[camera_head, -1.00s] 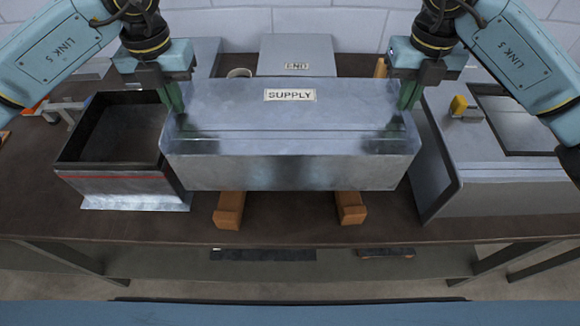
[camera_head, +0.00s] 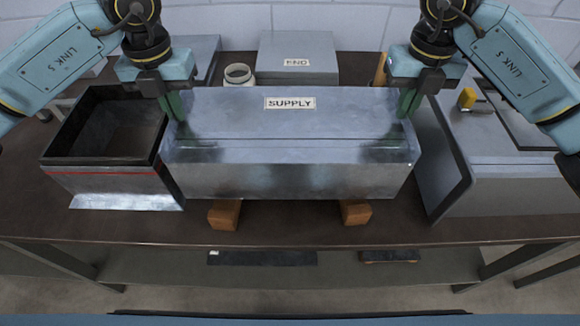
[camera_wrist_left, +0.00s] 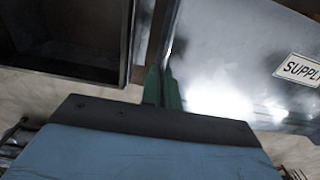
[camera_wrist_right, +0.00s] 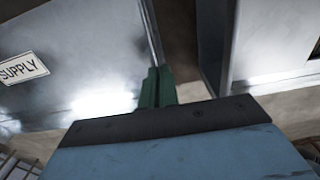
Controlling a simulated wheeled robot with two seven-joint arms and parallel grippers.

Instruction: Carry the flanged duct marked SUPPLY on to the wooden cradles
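The grey metal duct marked SUPPLY (camera_head: 290,135) is level across the middle of the head view, above the two wooden cradles. Only the front ends of the left cradle (camera_head: 224,214) and right cradle (camera_head: 356,212) show below it; I cannot tell whether it touches them. My left gripper (camera_head: 175,106) is shut on the duct's left end edge, its green fingers (camera_wrist_left: 162,88) close together there. My right gripper (camera_head: 408,104) is shut on the right end edge, as the right wrist view (camera_wrist_right: 157,87) also shows.
An open dark box with a red line (camera_head: 105,180) stands close at the left. A grey metal piece with a dark-edged end (camera_head: 500,165) stands close at the right. The bench front (camera_head: 290,230) is clear.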

